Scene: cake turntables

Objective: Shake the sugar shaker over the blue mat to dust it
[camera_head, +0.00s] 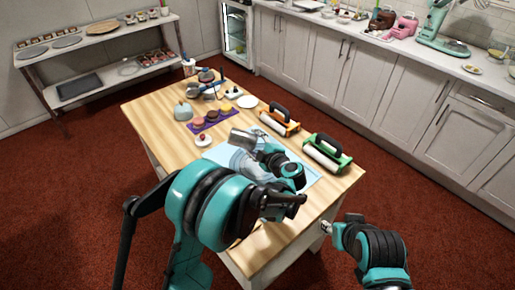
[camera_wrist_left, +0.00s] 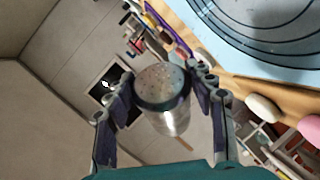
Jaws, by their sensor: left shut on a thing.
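The sugar shaker (camera_head: 242,138) is a silvery metal cylinder, held tilted over the blue mat (camera_head: 309,176) on the wooden table. My left gripper (camera_head: 262,151) is shut on it. In the left wrist view the shaker (camera_wrist_left: 163,88) sits between the two dark fingers, its speckled, rounded end facing the camera. The mat (camera_wrist_left: 222,45) shows there at the upper right, with dark rings marked on it. My arm hides much of the mat in the head view. My right gripper (camera_head: 327,228) is low beside the table's right corner, and its fingers are too small to judge.
Two rollers, one orange-ended (camera_head: 280,121) and one green-ended (camera_head: 326,153), lie along the table's right side. Bowls and tools crowd the far end.

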